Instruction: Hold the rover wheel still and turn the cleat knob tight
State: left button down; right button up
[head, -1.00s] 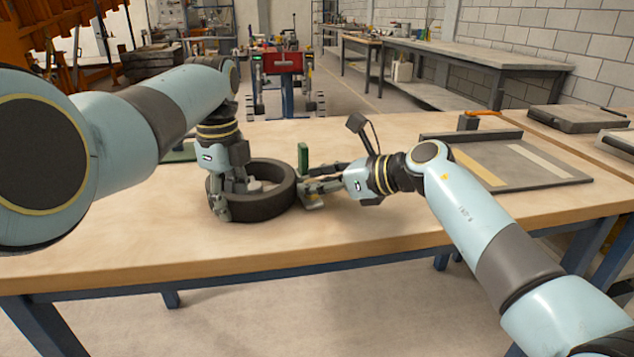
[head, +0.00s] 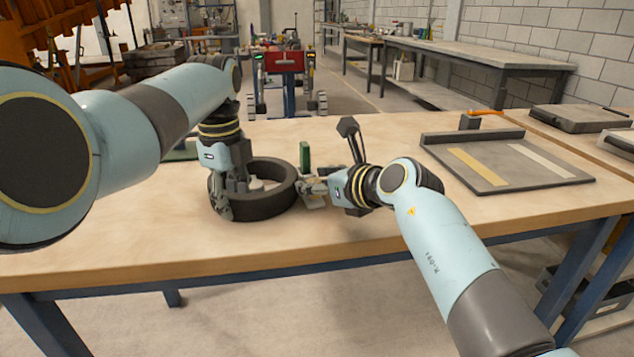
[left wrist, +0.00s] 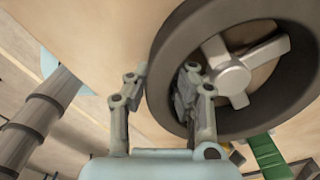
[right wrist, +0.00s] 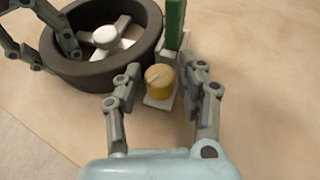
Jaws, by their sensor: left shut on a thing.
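The dark rover wheel (head: 268,205) lies flat on the bench, its pale spoked hub showing in the left wrist view (left wrist: 230,75). My left gripper (head: 230,197) is shut on the wheel's rim at its left side, one finger inside and one outside. In the head view this gripper (head: 312,187) hides the knob.
A green upright block (head: 305,157) stands just behind the knob, close to the right fingers. A grey tray (head: 560,172) with two pale strips lies at the right of the bench. The front of the wooden bench (head: 150,245) is clear.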

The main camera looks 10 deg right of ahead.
jog(key=shift+s, duration=0.1)
jog(key=v, duration=1.2)
jog(key=shift+f, duration=0.1)
